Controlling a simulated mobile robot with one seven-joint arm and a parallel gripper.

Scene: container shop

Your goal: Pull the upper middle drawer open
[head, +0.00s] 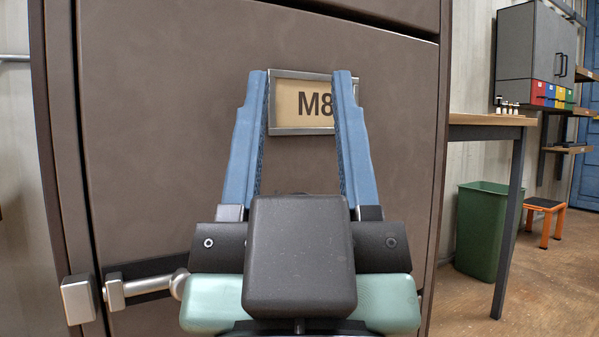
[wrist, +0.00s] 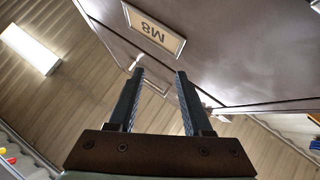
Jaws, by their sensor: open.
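A large brown cabinet front (head: 180,110) fills most of the head view. It carries a framed label (head: 285,103) reading M8, which shows upside down in the wrist view (wrist: 153,30). A seam near the top parts it from another brown panel (head: 400,8). I cannot tell which front is the upper middle drawer. My gripper (head: 300,75) is open and empty, its two blue fingers framing the label in the head view. The fingers also show in the wrist view (wrist: 160,72). A silver bar fitting (head: 150,286) at the lower left runs behind my gripper.
A metal block (head: 78,298) sits on the cabinet's left edge beside the bar. To the right are a wooden-topped table (head: 490,120), a green bin (head: 482,230), an orange stool (head: 545,205) and a grey wall cabinet (head: 520,45). Some floor (head: 560,275) at the right is clear.

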